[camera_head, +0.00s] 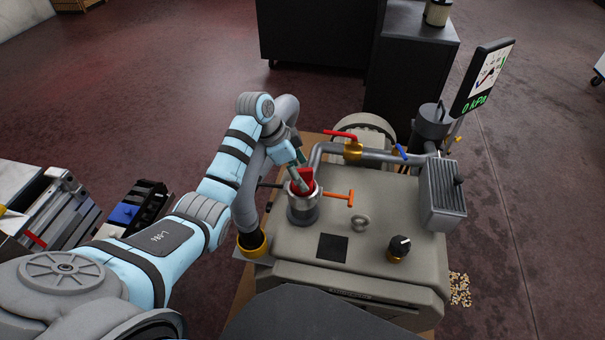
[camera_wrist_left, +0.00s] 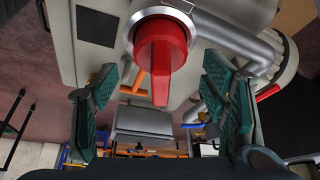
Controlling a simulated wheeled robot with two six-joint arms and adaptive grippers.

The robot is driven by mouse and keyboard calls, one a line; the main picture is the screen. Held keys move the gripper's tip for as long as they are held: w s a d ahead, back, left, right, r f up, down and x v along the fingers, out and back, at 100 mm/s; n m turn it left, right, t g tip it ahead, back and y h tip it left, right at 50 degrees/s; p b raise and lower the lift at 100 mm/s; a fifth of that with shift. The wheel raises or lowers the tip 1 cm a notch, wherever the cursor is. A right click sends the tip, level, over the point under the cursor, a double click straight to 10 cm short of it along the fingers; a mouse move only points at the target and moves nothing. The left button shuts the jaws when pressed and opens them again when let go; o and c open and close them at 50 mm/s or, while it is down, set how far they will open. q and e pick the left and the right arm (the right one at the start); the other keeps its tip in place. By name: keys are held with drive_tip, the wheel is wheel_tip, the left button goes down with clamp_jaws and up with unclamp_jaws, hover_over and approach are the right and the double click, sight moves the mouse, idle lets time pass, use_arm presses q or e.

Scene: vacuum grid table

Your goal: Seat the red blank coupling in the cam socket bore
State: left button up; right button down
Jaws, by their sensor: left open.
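The red blank coupling (camera_head: 306,176) sits at the mouth of the cam socket (camera_head: 303,211), a grey metal cylinder on top of the machine. In the left wrist view the red coupling (camera_wrist_left: 161,48) has a round body with a flat grip tab, and the socket's metal rim (camera_wrist_left: 129,33) rings it. How deep it sits I cannot tell. My left gripper (camera_head: 298,164) is over the socket, open. In the wrist view its two green fingers stand apart on either side of the coupling, with visible gaps. My right gripper is not in view.
An orange handle (camera_head: 338,195) sticks out from the socket's right side. A grey pipe with a red lever (camera_head: 340,134) and blue lever (camera_head: 399,151) runs behind. A lifting eye (camera_head: 361,222) and black knob (camera_head: 400,243) stand on the machine top. A gauge display (camera_head: 485,78) reads 0 kPa.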

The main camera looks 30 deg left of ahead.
use_arm(q)
drive_tip(key=p+v, duration=0.2)
drive_tip(key=v, duration=0.7)
drive_tip(key=shift+r, duration=0.3)
drive_tip(key=shift+s+f, duration=0.1)
